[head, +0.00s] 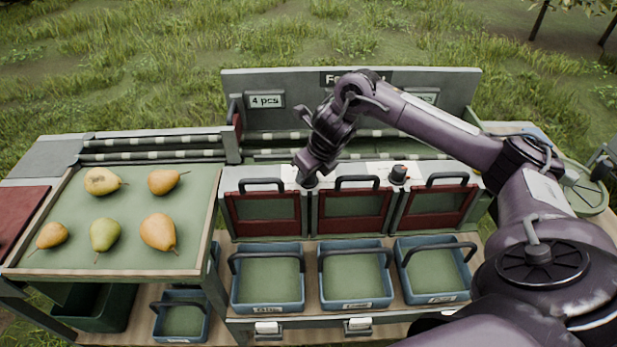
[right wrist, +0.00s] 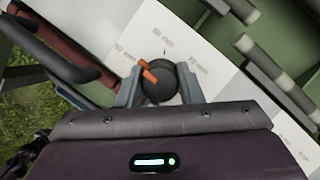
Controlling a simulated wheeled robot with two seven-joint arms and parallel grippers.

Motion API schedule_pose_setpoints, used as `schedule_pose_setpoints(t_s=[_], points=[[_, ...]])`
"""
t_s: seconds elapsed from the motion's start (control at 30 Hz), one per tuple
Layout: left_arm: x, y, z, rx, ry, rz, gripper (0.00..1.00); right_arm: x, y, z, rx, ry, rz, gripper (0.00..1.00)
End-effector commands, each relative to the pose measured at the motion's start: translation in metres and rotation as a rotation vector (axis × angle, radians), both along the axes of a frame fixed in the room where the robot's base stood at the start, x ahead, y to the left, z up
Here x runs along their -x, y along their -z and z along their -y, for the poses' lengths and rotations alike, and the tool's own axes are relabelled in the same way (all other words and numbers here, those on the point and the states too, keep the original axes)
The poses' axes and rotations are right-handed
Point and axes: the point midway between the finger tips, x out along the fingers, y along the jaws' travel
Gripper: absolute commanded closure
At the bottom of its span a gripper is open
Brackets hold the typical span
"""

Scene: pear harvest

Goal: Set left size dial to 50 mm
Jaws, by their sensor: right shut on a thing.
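The left size dial is a round black knob (right wrist: 158,84) with an orange pointer, on a white plate (right wrist: 185,38). In the right wrist view the pointer is turned up and left, roughly toward the leftmost of several small printed labels; that label seems to read 50 mm but is blurred. My right gripper (right wrist: 160,88) is shut on the knob, one finger on each side. In the head view my right gripper (head: 307,180) reaches down onto the panel behind the leftmost red-framed door and hides the dial. My left gripper is not in view.
A second black dial (head: 398,173) stands to the right on the panel. Red-framed doors with dark handles (head: 266,207) stand in front, with blue baskets (head: 267,307) below. A green-topped tray (head: 130,205) with several pears is at left. A sign board (head: 290,120) rises behind.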

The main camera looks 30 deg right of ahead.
Motion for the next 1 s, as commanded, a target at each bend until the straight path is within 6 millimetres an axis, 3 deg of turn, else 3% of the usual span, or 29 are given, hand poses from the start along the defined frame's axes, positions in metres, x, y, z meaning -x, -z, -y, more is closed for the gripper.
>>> schedule_pose_setpoints(t_s=[0.67,0.7,0.87,1.0], points=[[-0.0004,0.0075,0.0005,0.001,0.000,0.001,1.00,0.0004,-0.0003,0.0006,0.001,-0.070,-0.002,0.89],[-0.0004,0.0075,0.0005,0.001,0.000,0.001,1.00,0.0004,-0.0003,0.0006,0.001,-0.070,-0.002,0.65],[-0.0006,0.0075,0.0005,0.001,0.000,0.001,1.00,0.0002,-0.0003,0.0006,0.001,-0.069,-0.001,0.45],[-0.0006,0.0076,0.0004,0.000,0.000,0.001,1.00,0.0001,-0.0002,0.0004,0.001,-0.069,-0.001,0.45]])
